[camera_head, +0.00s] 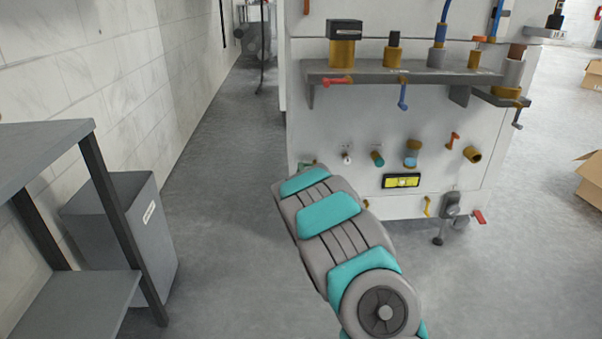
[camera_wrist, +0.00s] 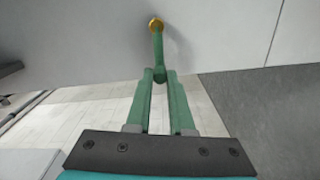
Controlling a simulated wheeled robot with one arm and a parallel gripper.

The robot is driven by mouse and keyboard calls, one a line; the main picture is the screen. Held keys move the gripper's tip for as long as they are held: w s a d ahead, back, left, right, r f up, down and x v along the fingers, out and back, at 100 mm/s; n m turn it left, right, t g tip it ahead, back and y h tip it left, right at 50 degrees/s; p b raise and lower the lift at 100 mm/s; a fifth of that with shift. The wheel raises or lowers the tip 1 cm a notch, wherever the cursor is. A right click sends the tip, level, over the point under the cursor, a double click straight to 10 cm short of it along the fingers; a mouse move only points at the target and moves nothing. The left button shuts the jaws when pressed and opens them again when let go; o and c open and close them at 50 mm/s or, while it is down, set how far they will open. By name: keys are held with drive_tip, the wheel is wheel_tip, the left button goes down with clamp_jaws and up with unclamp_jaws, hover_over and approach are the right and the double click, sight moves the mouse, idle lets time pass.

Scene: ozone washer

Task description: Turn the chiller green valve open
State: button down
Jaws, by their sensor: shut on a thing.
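In the wrist view the green valve handle (camera_wrist: 158,48) is a slim green lever that comes down from a round brass fitting (camera_wrist: 155,23) on a pale panel. My gripper (camera_wrist: 160,76) has its two fingertips closed around the lower end of this handle. The fingers look green too, so the exact edge between fingers and handle is hard to tell. In the head view my teal and grey arm reaches to the lower left of the white machine (camera_head: 350,120) and hides my gripper and most of the valve.
The machine front carries a red handle (camera_head: 338,81), a blue handle (camera_head: 403,96), several pipe stubs and a yellow display (camera_head: 402,181). A grey table (camera_head: 40,150) and a grey bin (camera_head: 125,230) stand at the left. A cardboard box (camera_head: 590,180) is at the right. Floor between is clear.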

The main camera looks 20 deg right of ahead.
drive_tip(key=shift+f+n, duration=0.2)
drive_tip(key=shift+n, duration=0.2)
drive_tip(key=c, duration=0.8)
unclamp_jaws()
drive_tip(key=shift+v, duration=3.85)
drive_tip(key=shift+r, duration=0.1)
